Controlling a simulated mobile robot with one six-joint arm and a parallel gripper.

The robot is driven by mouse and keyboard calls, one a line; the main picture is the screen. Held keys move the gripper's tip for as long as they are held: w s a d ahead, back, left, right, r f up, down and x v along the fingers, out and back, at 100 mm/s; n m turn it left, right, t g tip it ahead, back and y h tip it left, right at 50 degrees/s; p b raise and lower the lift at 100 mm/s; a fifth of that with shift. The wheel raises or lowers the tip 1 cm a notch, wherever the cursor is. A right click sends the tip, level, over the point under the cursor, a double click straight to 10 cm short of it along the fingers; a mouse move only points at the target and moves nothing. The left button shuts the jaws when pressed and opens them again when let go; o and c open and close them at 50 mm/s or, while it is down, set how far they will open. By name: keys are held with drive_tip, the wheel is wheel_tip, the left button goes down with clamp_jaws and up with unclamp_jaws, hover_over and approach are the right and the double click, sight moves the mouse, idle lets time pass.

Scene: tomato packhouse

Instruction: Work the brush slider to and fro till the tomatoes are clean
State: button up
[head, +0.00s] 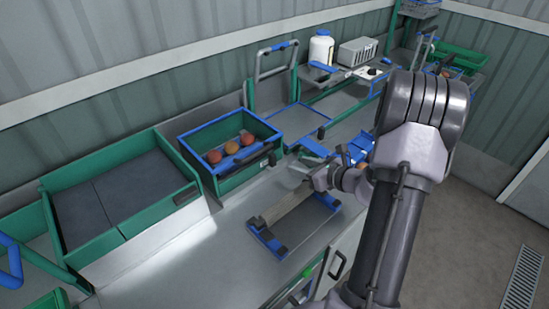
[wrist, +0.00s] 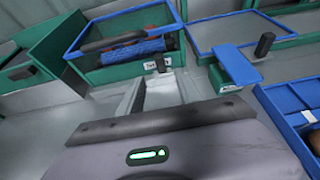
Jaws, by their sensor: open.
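The brush slider (head: 252,151) is a dark bar with blue beneath it, lying across a green box with a blue rim (head: 192,164). In the wrist view the slider (wrist: 118,40) shows its dark bar and blue bristle part inside the box (wrist: 86,64). Three tomatoes sit in the box: a red one (head: 214,156), an orange one (head: 231,149) and a red one (head: 247,137). My gripper (head: 318,180) is open and empty, in front and to the right of the box, apart from the slider. Its fingertips are hard to make out.
A larger green bin with a dark floor (head: 100,195) stands left of the box. A grey strip with blue ends (head: 268,240) lies on the bench in front. A blue tray (wrist: 290,105) is at right in the wrist view. Bare bench (head: 225,255) shows in front.

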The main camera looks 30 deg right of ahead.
sight(274, 158)
drive_tip(key=b+x, duration=0.2)
drive_tip(key=x, duration=0.9)
drive_tip(key=shift+w+f, duration=0.15)
drive_tip(key=shift+w, duration=0.2)
drive_tip(key=shift+a, duration=0.1)
clamp_jaws()
idle(0.5)
